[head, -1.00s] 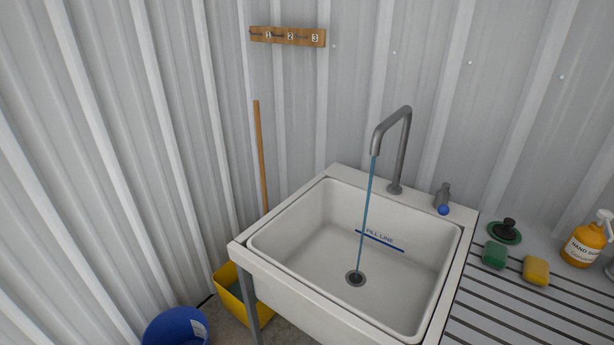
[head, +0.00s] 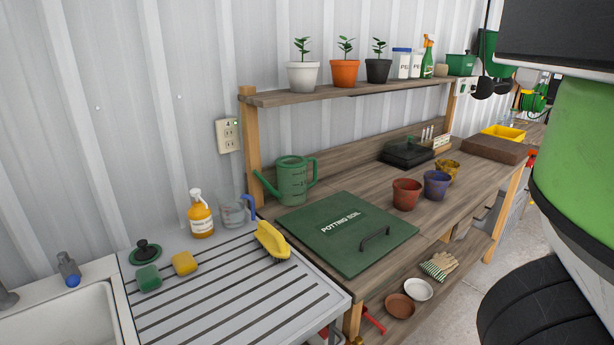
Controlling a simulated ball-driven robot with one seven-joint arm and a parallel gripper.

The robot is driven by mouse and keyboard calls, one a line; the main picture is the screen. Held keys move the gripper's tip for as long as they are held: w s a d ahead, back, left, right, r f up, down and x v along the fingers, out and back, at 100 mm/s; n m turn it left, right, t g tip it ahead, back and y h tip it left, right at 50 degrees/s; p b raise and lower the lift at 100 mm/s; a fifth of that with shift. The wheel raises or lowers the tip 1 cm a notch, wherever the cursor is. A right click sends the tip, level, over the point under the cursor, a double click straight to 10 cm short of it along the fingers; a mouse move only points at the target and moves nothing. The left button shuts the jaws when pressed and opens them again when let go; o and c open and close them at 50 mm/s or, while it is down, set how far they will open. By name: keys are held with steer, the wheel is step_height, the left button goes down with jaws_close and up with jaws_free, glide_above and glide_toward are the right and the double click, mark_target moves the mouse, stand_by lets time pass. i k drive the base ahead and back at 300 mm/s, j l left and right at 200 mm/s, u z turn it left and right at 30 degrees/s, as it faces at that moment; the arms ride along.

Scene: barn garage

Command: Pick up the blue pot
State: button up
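The blue pot (head: 436,185) stands upright on the wooden potting bench, right of the green soil lid. It is between a red-brown pot (head: 406,194) on its left and a yellow-brown pot (head: 447,170) behind it to the right. The three pots stand close together. My gripper is not in the head view.
The bench (head: 465,195) has a green potting soil lid (head: 347,230), a green watering can (head: 294,181) and a black-lidded tray (head: 407,153). A shelf (head: 330,92) with potted plants runs above. A grooved drainboard (head: 215,290) adjoins on the left.

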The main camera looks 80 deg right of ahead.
mark_target(436, 183)
steer(key=k+l+z, duration=0.15)
steer(key=k+z, duration=0.3)
steer(key=k, duration=0.2)
steer(key=z, duration=2)
